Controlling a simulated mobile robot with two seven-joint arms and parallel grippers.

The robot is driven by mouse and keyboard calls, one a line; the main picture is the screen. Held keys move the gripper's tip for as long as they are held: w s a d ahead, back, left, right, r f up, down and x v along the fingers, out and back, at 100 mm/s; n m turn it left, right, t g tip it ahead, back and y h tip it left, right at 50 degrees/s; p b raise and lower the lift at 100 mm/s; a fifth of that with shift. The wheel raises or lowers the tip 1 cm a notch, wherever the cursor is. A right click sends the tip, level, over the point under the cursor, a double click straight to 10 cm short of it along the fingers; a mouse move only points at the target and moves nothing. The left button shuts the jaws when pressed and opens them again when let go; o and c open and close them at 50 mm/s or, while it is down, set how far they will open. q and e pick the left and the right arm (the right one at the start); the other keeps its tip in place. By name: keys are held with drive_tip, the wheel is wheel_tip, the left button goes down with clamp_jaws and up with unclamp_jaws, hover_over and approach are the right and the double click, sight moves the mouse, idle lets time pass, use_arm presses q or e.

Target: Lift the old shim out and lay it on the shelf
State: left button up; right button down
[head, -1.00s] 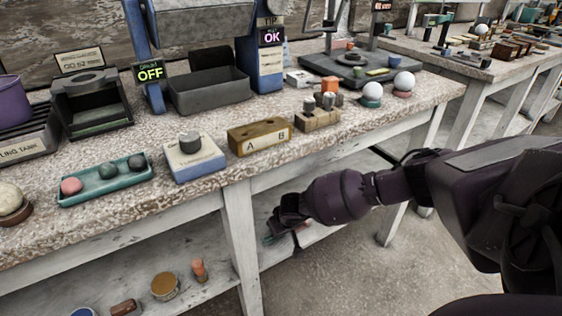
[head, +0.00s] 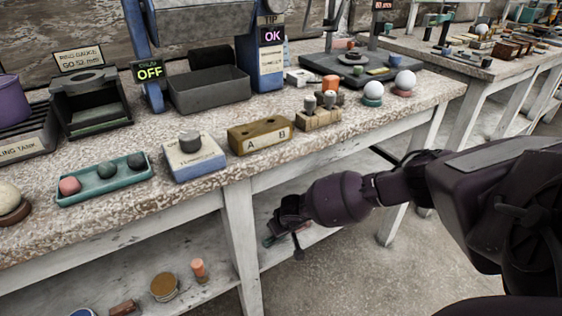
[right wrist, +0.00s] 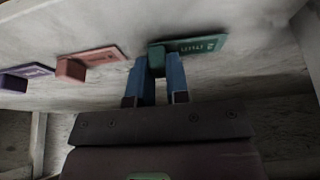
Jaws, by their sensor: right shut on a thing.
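My right arm reaches down to the lower shelf (head: 150,250) under the bench. My right gripper (head: 278,236) is there, small and partly hidden by its own wrist. In the right wrist view, the two blue fingers of my right gripper (right wrist: 160,68) are shut on the upright grip block of a green shim (right wrist: 197,45). Its flat plate carries pale, upside-down lettering that seems to read 2 mm. The plate lies on or very close to the pale shelf surface; I cannot tell whether it touches. My left gripper is not in view.
A pink shim (right wrist: 92,60) and a purple shim (right wrist: 27,76) lie left of the green one in the wrist view. A bench leg (head: 239,245) stands left of my gripper. Several small pieces, including an ochre round (head: 164,287), stand on the shelf farther left.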

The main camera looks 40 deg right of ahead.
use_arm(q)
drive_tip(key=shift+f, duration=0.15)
use_arm(e)
drive_tip(key=shift+f, duration=0.4)
drive_tip(key=c, duration=1)
unclamp_jaws()
drive_tip(key=shift+r, duration=0.2)
drive_tip(key=shift+r+p, duration=0.4)
drive_tip(key=shift+r, duration=0.65)
drive_tip(key=shift+r+p, duration=0.4)
drive_tip(key=shift+r, duration=0.45)
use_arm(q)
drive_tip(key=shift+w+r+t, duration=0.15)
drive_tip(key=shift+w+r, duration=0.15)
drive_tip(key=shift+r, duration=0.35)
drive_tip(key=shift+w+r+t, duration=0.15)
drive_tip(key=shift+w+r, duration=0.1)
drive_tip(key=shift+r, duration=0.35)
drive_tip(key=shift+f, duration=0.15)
